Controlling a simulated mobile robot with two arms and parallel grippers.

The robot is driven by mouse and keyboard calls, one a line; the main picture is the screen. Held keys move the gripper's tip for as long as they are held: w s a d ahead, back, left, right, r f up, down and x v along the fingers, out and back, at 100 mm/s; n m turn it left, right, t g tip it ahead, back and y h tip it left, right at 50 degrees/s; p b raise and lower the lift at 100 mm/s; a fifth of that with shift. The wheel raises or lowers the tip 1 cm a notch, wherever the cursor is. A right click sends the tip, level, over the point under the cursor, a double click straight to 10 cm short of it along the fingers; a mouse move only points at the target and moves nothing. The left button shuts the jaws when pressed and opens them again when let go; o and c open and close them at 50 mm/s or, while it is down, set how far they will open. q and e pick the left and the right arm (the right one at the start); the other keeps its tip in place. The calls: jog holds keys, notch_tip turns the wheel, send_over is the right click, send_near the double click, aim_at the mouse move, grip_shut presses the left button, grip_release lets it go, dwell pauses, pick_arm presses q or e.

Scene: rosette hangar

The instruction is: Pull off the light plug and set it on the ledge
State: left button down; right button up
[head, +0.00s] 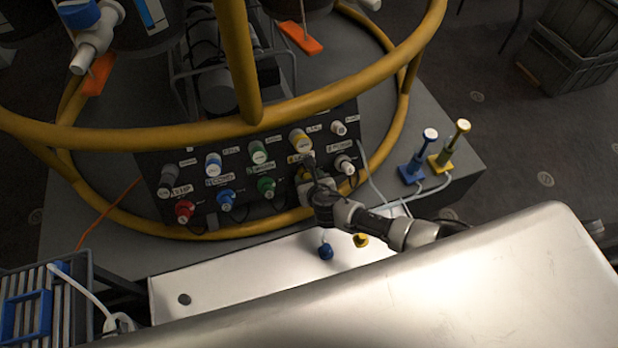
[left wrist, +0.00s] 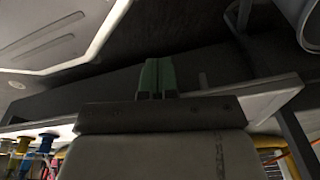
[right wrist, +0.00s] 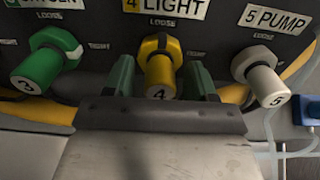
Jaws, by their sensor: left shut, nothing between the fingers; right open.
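The light plug (right wrist: 160,72) is yellow, marked 4, and sits in the panel under the label "4 LIGHT" in the right wrist view. My right gripper (right wrist: 162,80) is open, with one finger on each side of the plug, a gap showing at both sides. In the head view my right gripper (head: 308,182) covers most of that plug. The ledge (head: 225,275) is the pale strip in front of and below the panel. My left gripper (left wrist: 158,75) is shut and empty in the left wrist view, away from the plugs; the head view does not show it.
The green plug 3 (right wrist: 45,60) and white plug 5 (right wrist: 262,78) flank the light plug closely. A blue cap (head: 326,252) and a yellow cap (head: 361,240) are at the ledge's right part. The ledge's left part is clear except a dark round spot. A yellow rail (head: 240,115) arches above the panel.

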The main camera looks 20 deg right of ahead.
pick_arm(q)
jog(key=shift+w+r, duration=0.15)
jog(key=shift+w, duration=0.2)
dwell(0.3)
jog(key=shift+s+f, duration=0.45)
pick_arm(e)
jog(key=shift+c, duration=0.4)
grip_shut()
pick_arm(q)
jog(key=shift+w+d+r, duration=0.1)
jog(key=shift+w+r, duration=0.05)
jog(key=shift+w, duration=0.15)
jog(key=shift+s, duration=0.1)
pick_arm(e)
jog(key=shift+s, duration=0.1)
